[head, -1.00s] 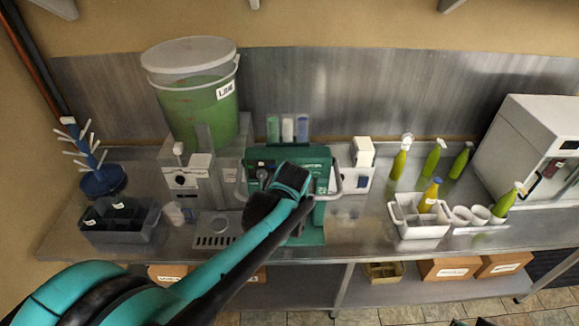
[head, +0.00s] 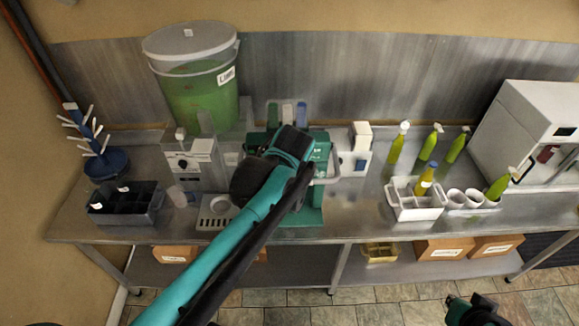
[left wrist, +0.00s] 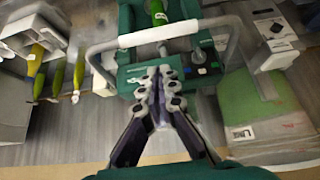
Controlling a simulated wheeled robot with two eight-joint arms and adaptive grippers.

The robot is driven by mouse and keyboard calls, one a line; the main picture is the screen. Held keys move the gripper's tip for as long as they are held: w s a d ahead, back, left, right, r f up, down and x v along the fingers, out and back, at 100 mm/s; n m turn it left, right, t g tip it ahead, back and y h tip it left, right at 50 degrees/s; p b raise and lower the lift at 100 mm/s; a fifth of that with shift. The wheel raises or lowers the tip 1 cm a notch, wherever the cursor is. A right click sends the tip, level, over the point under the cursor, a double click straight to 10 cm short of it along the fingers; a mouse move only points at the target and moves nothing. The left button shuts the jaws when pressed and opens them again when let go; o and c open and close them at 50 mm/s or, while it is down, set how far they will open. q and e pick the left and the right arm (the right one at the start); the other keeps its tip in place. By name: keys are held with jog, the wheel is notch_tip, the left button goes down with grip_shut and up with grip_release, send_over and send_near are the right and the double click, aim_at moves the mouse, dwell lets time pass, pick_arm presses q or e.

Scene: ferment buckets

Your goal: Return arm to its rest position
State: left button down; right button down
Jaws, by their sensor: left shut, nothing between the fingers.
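My left arm (head: 225,260) reaches up from the bottom of the head view to the teal machine (head: 315,205) on the steel counter. Its wrist covers part of the machine and hides the left gripper there. In the left wrist view my left gripper (left wrist: 158,85) is shut and empty, its fingertips in front of the teal machine (left wrist: 125,85) and its grey handle (left wrist: 225,30). A green bottle (left wrist: 158,18) shows at the machine, beyond the fingertips. A teal and black part of my right arm shows at the bottom right of the head view; its fingers cannot be made out.
A lidded green bucket (head: 200,95) stands behind a grey dispenser (head: 195,165). A black crate (head: 125,218), a blue bottle tree (head: 105,165), a white caddy (head: 415,212), green bottles (head: 428,147) and a white cabinet (head: 525,135) share the counter. Boxes (head: 445,248) sit on the lower shelf.

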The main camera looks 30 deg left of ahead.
pick_arm(q)
jog(key=shift+v, duration=0.95)
jog(key=shift+f, duration=0.1)
jog(key=shift+s+d, duration=0.1)
jog(key=shift+s, duration=0.05)
